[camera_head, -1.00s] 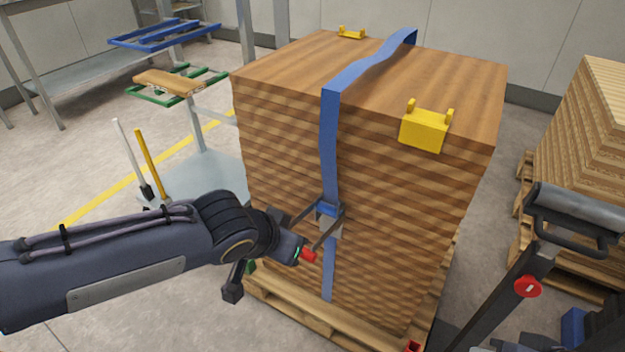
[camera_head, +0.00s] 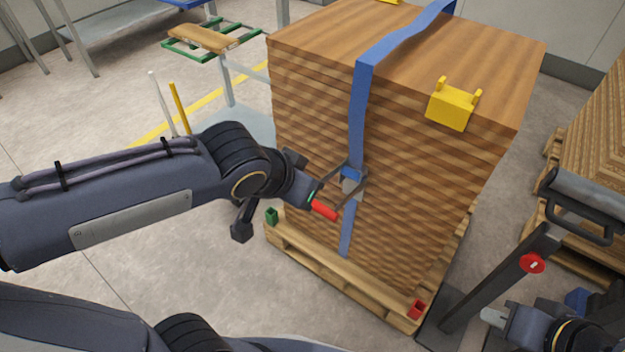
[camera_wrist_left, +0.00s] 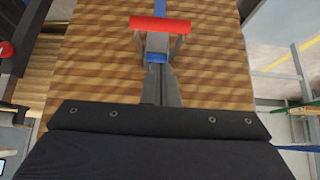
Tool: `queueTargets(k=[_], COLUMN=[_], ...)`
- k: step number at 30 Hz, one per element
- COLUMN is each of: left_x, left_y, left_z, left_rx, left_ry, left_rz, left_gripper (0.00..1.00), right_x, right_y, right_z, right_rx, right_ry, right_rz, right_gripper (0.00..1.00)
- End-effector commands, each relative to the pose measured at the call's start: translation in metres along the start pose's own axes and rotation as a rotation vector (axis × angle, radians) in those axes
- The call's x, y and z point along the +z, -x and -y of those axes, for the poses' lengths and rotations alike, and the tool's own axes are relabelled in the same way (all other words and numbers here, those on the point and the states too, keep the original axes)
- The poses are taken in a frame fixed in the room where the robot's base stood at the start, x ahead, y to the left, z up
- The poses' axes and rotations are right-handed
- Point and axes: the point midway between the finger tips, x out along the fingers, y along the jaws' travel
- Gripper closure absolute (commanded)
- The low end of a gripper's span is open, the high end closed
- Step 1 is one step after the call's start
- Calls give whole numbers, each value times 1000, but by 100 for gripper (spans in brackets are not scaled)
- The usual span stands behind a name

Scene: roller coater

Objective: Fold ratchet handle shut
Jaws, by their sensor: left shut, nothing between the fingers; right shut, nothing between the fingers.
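The ratchet (camera_head: 350,183) sits on the blue strap (camera_head: 357,120) on the front face of the wood stack. Its handle stands out from the stack and ends in a red grip (camera_head: 324,210). In the left wrist view the red grip (camera_wrist_left: 160,24) lies crosswise at the top, with the ratchet's blue part (camera_wrist_left: 157,57) below it. My left gripper (camera_wrist_left: 160,82) is shut and empty, pointing toward the ratchet. In the head view its fingers are mostly hidden beside the handle; contact cannot be told. My right gripper (camera_head: 494,317) is shut and empty at lower right, away from the stack.
The strapped wood stack (camera_head: 420,175) stands on a pallet (camera_head: 340,282). A yellow corner piece (camera_head: 453,106) sits on its top edge. A dark post with a red knob (camera_head: 531,264) stands at right, near my right gripper. Open floor lies left of the pallet.

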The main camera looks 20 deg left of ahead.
Motion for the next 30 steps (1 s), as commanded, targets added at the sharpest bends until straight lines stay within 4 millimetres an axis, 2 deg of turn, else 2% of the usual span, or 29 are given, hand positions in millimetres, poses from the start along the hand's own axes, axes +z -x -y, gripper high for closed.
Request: queueTargets(k=[1, 3, 9, 30], left_x=[-3, -1, 2, 8], left_y=[16, 28, 50, 54], left_z=[0, 0, 0, 3], left_rx=[1, 0, 0, 0], left_ry=[1, 0, 0, 18], left_rz=[-6, -7, -4, 3], left_gripper=[100, 100, 100, 100], right_x=[-4, -6, -9, -9], right_y=[8, 11, 17, 17], right_z=[4, 5, 8, 8], right_rx=[0, 0, 0, 0], right_ry=[0, 0, 0, 0], right_rz=[0, 0, 0, 0], right_gripper=[100, 100, 100, 100])
